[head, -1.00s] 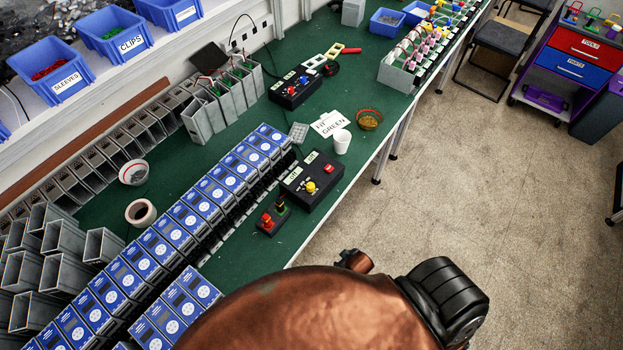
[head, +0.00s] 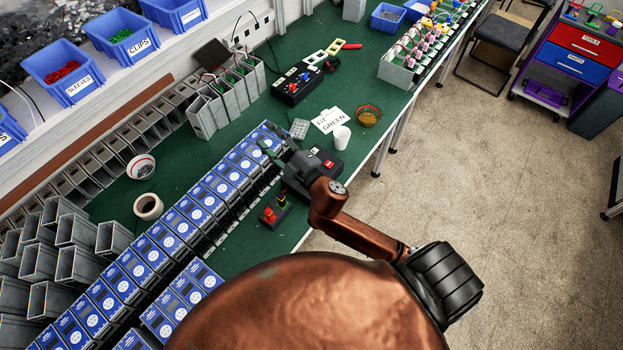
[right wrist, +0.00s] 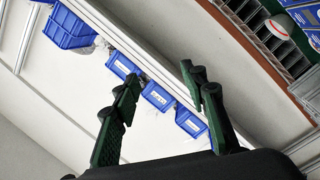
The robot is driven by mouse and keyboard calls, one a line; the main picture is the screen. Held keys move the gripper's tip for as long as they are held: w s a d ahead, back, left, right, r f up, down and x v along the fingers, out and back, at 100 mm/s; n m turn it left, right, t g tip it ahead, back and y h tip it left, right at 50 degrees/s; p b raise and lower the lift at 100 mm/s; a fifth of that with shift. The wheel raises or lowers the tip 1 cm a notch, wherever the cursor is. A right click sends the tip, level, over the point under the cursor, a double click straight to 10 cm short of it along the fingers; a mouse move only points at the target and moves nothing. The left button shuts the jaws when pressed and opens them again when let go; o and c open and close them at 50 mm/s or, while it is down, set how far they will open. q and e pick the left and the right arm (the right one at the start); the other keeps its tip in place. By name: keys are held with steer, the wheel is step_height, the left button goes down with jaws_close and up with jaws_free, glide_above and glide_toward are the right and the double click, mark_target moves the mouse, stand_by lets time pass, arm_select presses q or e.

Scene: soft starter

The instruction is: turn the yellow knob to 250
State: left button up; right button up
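The black control box (head: 332,172) sits near the right edge of the green bench, with a red button (head: 328,163) and a pale label showing. My right gripper (head: 272,145) and wrist cover its left part, and the yellow knob is hidden there. The gripper is above the box and the row of blue-fronted units; contact cannot be told. In the right wrist view its two green fingers (right wrist: 158,88) are spread apart with nothing between them, facing the wall and blue bins. My left gripper is not in view.
A smaller black box with a red knob (head: 269,214) stands left of and nearer than the control box. Blue-fronted units (head: 188,216) line the bench on the left.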

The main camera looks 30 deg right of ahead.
steer(key=s+a+r+n+g+y, duration=0.1)
steer(key=a+r+n+g+y, duration=0.3)
steer(key=a+n+y, duration=0.85)
steer(key=s+a+f+n+g+h, duration=0.3)
steer(key=s+a+f+n+g, duration=0.35)
steer(key=f+n+g, duration=0.45)
steer(key=w+d+f+n+g+h, duration=0.1)
steer(key=d+f+n+h, duration=0.1)
steer(key=d+f+h, duration=0.45)
steer(key=w+d+f+n+g+h, duration=0.15)
steer(key=d+f, duration=0.25)
steer(key=d, duration=0.6)
steer(key=d+h, duration=0.1)
steer(key=d, duration=0.3)
steer(key=d+h, duration=0.2)
steer(key=d, duration=0.3)
steer(key=d+h, duration=0.2)
steer(key=d, duration=0.3)
steer(key=shift+f, duration=0.25)
step_height(320, 180, down, 8)
steer(key=shift+r+p, duration=0.25)
steer(key=shift+p, duration=0.7)
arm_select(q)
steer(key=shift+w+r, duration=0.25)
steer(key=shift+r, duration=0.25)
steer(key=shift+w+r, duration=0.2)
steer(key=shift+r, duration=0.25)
